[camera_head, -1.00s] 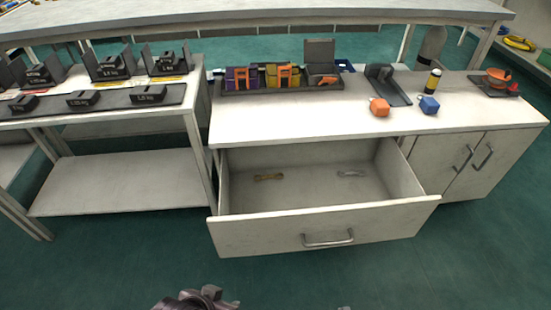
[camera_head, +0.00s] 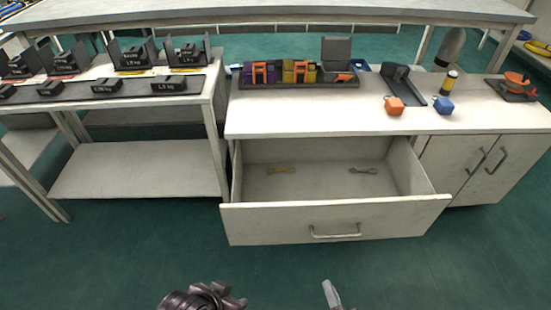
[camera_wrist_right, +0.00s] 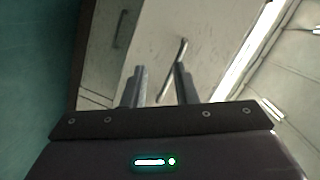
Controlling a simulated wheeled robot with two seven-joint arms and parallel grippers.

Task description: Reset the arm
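My left gripper (camera_head: 207,298) is a dark, partly cut-off shape at the bottom edge of the head view; its fingers cannot be made out clearly. My right gripper (camera_head: 332,294) shows as a grey finger at the bottom edge, right of the left one. In the right wrist view, the right gripper (camera_wrist_right: 160,78) has its two fingers apart with nothing held between them. A cabinet face with a bar handle (camera_wrist_right: 172,70) lies beyond the fingers. Both grippers are in front of the open drawer (camera_head: 290,222) in the head view, apart from it.
A weight rack (camera_head: 130,96) stands left. Green floor (camera_head: 120,250) is clear in front.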

